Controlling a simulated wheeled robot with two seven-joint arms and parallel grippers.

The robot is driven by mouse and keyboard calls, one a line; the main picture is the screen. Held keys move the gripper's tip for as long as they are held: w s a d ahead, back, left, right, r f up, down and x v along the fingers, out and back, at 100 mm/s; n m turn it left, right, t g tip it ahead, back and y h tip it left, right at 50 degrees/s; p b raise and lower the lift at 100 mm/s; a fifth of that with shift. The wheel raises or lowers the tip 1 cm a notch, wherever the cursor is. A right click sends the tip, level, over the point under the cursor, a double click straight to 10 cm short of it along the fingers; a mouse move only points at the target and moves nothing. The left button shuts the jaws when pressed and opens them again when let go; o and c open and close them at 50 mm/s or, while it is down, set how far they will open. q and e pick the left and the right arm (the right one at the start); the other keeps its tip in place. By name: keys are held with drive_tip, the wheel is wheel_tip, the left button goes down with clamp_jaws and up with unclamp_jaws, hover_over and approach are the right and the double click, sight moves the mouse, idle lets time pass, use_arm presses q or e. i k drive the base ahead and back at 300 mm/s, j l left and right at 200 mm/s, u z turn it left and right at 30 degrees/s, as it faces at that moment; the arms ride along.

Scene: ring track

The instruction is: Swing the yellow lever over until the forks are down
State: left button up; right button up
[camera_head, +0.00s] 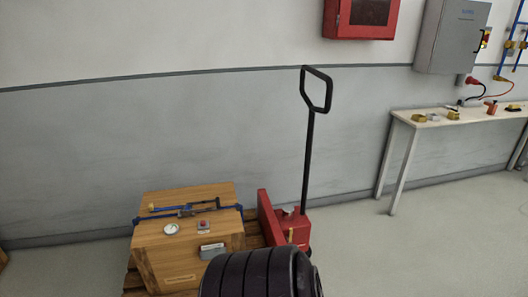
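A red pallet jack (299,227) stands in the lower middle, with a tall black handle (309,150) upright and ending in a loop. A small yellowish spot (290,235) shows on the front of its red body; I cannot tell if it is the yellow lever or which way it is swung. The forks are not visible. A wooden crate (185,252) sits on a wooden pallet (132,279) left of the jack, with a blue strap across its top. Neither of my grippers can be made out.
A narrow table (480,117) with small yellow and red items stands at the right wall. A grey electrical cabinet (452,36) and a red wall box (361,17) hang above. The floor right of the jack is clear. A dark ribbed shape hides the bottom middle.

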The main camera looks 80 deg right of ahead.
sight(289, 239)
drive_tip(key=z, duration=3.05)
drive_tip(key=i+l+u, duration=0.1)
drive_tip(key=i+l, duration=0.75)
drive_tip(key=i, duration=0.25)
drive_tip(key=i+l+u, duration=0.1)
drive_tip(key=i+l, duration=0.85)
drive_tip(key=i, duration=0.1)
